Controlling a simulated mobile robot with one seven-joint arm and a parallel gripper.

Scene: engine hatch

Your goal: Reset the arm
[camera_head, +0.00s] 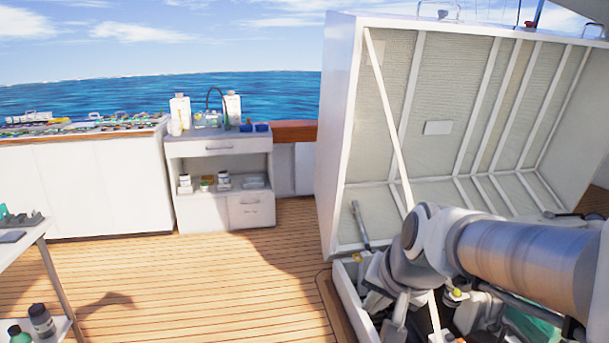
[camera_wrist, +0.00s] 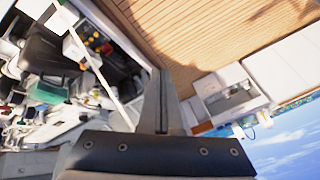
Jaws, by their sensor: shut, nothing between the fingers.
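My arm reaches in from the right in the head view, over the open engine hatch. My gripper (camera_wrist: 164,78) points away from the wrist camera with its fingers together and nothing between them. In the wrist view it lies across the edge between the hatch and the deck. The engine bay (camera_wrist: 45,75) is on its left there, with dark and green parts. In the head view my wrist hides part of the bay. The hatch lid (camera_head: 437,128) stands raised, with a white prop bar (camera_head: 388,105) running down across it.
Open wooden deck (camera_head: 190,275) lies left of the hatch. A white cabinet (camera_head: 220,146) with bottles stands at the back, beside a long counter (camera_head: 85,190) covered with small items. A table (camera_head: 28,236) is at the left edge. The cabinet also shows in the wrist view (camera_wrist: 228,95).

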